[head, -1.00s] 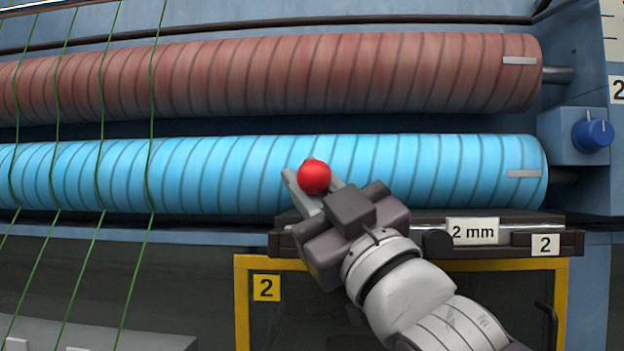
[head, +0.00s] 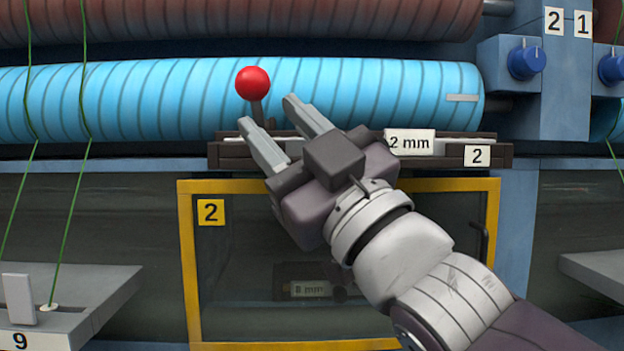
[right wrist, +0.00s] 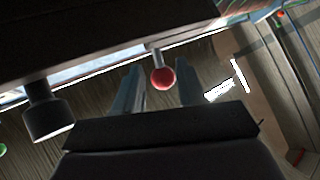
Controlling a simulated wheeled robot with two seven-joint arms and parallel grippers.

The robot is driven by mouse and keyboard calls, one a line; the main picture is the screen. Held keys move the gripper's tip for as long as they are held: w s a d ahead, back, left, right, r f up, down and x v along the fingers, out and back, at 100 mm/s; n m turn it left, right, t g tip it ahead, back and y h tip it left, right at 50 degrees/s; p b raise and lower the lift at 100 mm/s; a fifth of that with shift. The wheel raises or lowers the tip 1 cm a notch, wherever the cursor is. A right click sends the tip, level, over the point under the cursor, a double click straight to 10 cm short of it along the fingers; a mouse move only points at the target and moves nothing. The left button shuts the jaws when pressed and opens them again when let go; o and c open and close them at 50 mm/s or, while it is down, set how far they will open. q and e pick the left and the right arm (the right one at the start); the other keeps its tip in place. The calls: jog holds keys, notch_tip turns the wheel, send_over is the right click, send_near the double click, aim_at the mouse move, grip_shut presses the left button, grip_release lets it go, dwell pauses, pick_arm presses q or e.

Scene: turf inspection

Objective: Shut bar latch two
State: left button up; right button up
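The dark bar latch (head: 235,152) marked 2 runs across below the blue roller, with a "2 mm" label on it. A red ball knob (head: 252,84) stands on a short grey stem near its left end, in front of the roller. My right gripper (head: 268,114) is open and empty, its fingertips just below and right of the knob. The stem's foot is partly hidden behind the fingers. In the right wrist view the knob (right wrist: 163,78) shows between the two spread fingers, apart from both. My left gripper is not in view.
The blue striped roller (head: 380,95) lies right behind the knob. A yellow-framed window (head: 340,185) marked 2 sits below the bar. A blue dial (head: 526,62) is at the right. Green threads and a grey tray (head: 90,300) are at the left.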

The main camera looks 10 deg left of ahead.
jog(key=b+v, duration=0.1)
jog(key=v, duration=0.5)
jog(key=shift+b, duration=0.35)
